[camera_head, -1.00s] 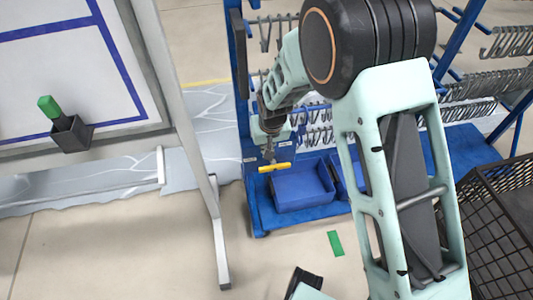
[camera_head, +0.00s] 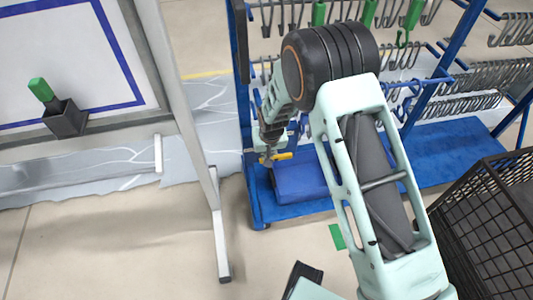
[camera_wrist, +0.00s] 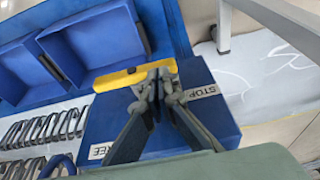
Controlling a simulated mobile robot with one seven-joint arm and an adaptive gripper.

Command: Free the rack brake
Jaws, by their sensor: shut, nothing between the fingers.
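The rack brake shows in the wrist view as a blue box (camera_wrist: 215,120) with a yellow bar lever (camera_wrist: 112,79) along its edge. A label reading STOP (camera_wrist: 203,92) is at the right, and a partly hidden label, seemingly FREE (camera_wrist: 99,151), is at the lower left. My gripper (camera_wrist: 153,74) is shut and empty. Its fingertips overlap the lever right of the lever's middle; I cannot tell whether they touch. In the head view the yellow lever (camera_head: 282,156) is low on the blue rack, with my gripper (camera_head: 267,159) at its left end.
Blue bins (camera_wrist: 92,42) sit beside the brake. Metal hooks (camera_head: 485,75) and several green-handled tools (camera_head: 413,15) hang on the rack. A black wire basket (camera_head: 470,225) stands at right. A whiteboard stand (camera_head: 218,245) is at left.

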